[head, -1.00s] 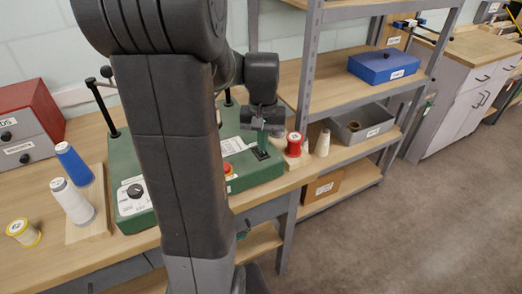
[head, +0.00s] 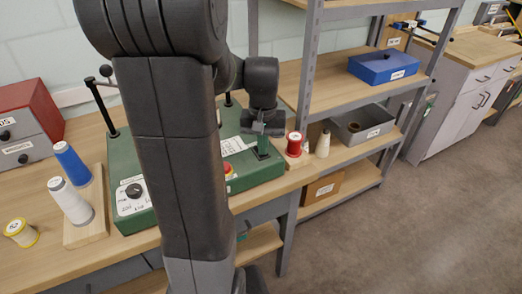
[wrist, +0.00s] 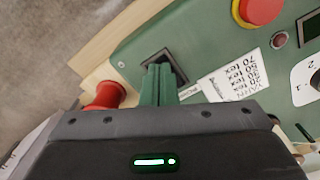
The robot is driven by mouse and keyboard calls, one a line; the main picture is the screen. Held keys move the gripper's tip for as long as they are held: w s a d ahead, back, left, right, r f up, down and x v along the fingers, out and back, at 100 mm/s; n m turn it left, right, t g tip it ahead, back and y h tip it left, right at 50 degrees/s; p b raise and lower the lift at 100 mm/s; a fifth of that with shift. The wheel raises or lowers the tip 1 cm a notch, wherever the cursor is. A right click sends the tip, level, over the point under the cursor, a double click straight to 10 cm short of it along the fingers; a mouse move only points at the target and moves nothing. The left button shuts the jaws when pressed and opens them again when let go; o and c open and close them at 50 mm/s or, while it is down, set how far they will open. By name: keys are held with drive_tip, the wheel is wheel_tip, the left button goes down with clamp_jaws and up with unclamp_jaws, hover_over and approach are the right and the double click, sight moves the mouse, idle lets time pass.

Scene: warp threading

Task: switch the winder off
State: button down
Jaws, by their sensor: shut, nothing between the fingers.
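The winder is a green machine (head: 120,165) on the wooden bench, partly hidden behind my arm in the head view. In the wrist view its green top carries a black-framed switch (wrist: 178,66) near the machine's edge. My gripper (head: 263,154) is shut and empty and points down at this switch. In the wrist view its green fingertips (wrist: 159,68) overlap the switch frame and hide most of its middle. I cannot tell whether they touch it or which way the switch is set.
A red stop button (wrist: 258,10), a small red lamp (wrist: 279,39) and a white label (wrist: 237,80) lie beside the switch. A red spool (head: 294,144) stands close right of the gripper, with a cream cone (head: 323,143) beyond. White and blue spools stand at left.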

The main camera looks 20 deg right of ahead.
wheel_tip(320, 180, up, 7)
drive_tip(key=p, duration=0.6)
drive_tip(key=shift+f, duration=0.2)
idle(0.4)
